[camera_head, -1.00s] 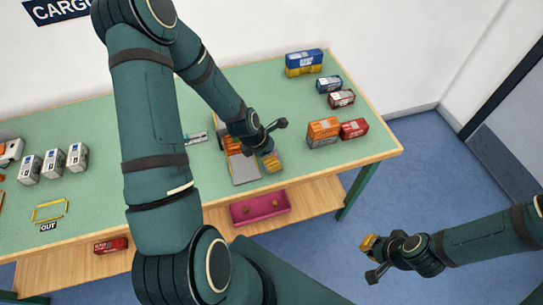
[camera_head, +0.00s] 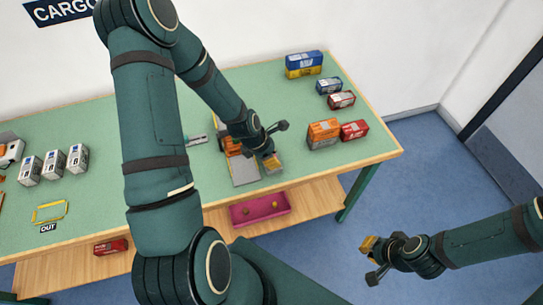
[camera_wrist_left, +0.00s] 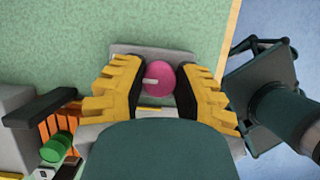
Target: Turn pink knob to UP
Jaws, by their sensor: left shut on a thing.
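The round pink knob (camera_wrist_left: 161,79) shows in the left wrist view, with a pale pointer mark on its face pointing left in that picture. It sits on a grey panel (camera_wrist_left: 150,50) on the green table. My left gripper (camera_wrist_left: 160,86) has its yellow-and-black fingers on either side of the knob and is shut on it. In the head view, my left gripper (camera_head: 271,162) is low over the control box (camera_head: 243,172), and the knob is hidden there. My right gripper (camera_head: 368,245) hangs over the blue floor, away from the table; its finger gap cannot be made out.
Orange (camera_head: 323,131) and red (camera_head: 354,129) boxes stand right of the left gripper, with more boxes behind. Left of the knob, the wrist view shows a green button (camera_wrist_left: 56,148) and an orange part (camera_wrist_left: 58,125). A pink tray (camera_head: 259,208) lies on the lower shelf.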

